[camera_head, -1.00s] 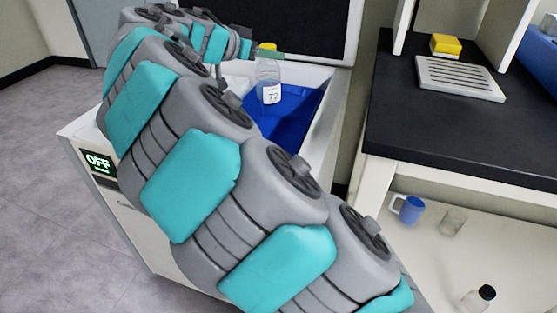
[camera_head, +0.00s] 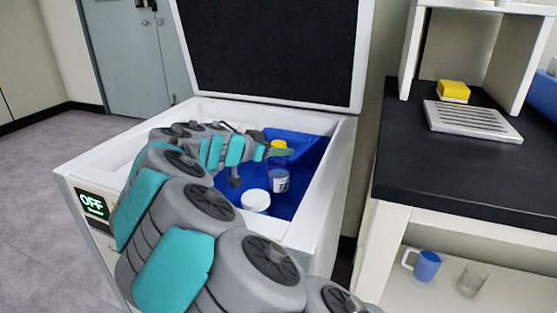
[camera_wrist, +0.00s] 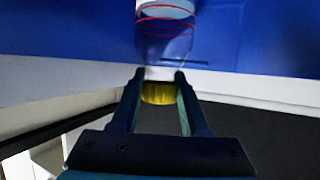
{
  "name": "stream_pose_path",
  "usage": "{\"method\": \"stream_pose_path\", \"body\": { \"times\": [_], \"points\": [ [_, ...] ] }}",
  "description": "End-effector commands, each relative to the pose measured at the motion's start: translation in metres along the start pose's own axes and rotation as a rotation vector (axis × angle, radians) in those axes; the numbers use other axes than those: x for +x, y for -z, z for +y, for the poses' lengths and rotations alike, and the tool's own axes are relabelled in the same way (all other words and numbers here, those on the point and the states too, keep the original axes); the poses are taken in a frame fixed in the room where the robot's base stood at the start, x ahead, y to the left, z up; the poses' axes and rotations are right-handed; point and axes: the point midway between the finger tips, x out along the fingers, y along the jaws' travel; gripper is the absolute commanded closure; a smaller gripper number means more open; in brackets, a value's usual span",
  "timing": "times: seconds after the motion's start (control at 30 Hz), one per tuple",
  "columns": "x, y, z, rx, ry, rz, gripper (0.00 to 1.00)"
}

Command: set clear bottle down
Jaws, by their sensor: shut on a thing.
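The clear bottle (camera_head: 278,172) has a yellow cap and a white label with dark marks. It is inside the open freeze dryer (camera_head: 342,150), over or on the blue inner surface (camera_head: 305,160); I cannot tell whether its base touches. My gripper (camera_head: 278,152) is shut on the bottle at its neck, just below the cap. In the wrist view my gripper (camera_wrist: 160,78) has one finger on each side of the neck, and the bottle (camera_wrist: 163,40) extends away toward the blue surface. The yellow cap (camera_wrist: 158,93) shows between the fingers.
A white-lidded container (camera_head: 256,201) stands in the dryer, left and nearer than the bottle. The raised lid (camera_head: 270,50) is behind. A dark bench (camera_head: 450,165) at right holds a slotted tray (camera_head: 470,122) and yellow sponge (camera_head: 453,90). A blue mug (camera_head: 425,265) is on the lower shelf.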

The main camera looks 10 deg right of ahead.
Motion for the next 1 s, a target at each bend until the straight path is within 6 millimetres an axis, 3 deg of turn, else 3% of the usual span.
{"method": "stream_pose_path", "body": {
  "times": [0.17,0.57,0.6,0.83,1.0],
  "points": [
    [0.010,-0.023,0.002,-0.002,-0.005,0.001,1.00],
    [0.012,-0.027,0.001,0.001,-0.002,0.001,1.00],
    [0.011,-0.026,0.001,0.000,-0.002,0.001,0.52],
    [0.011,-0.026,0.001,0.000,-0.002,0.000,0.26],
    [0.011,-0.026,0.001,0.000,-0.002,0.000,0.25]
  ]
}}
